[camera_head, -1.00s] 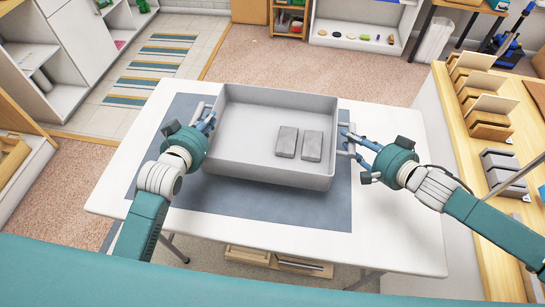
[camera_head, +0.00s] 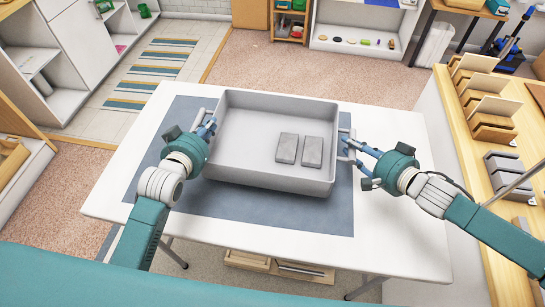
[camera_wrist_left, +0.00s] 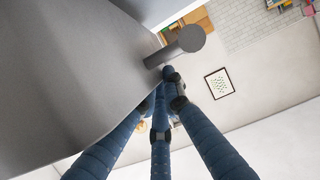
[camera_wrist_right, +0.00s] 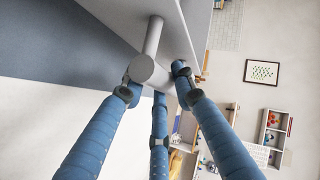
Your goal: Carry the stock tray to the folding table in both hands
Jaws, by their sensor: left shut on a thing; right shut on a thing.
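The stock tray (camera_head: 262,172) is a grey, open, shallow box with two grey blocks (camera_head: 299,149) lying side by side in its right half. It is over the blue-grey mat (camera_head: 290,218) on the white folding table (camera_head: 400,240); I cannot tell whether its bottom touches the mat. My left gripper (camera_head: 208,125) is shut on the handle at the tray's left side. My right gripper (camera_head: 350,148) is shut on the handle (camera_head: 346,133) at the right side. The wrist views show the left handle (camera_wrist_left: 175,47) and right handle (camera_wrist_right: 152,45) close by the fingers.
A wooden counter (camera_head: 443,100) with racks of sheets and grey blocks stands close at the right. White cabinets (camera_head: 85,45) are at the left. A low white shelf (camera_head: 355,55) stands at the back. The table's right part is bare.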

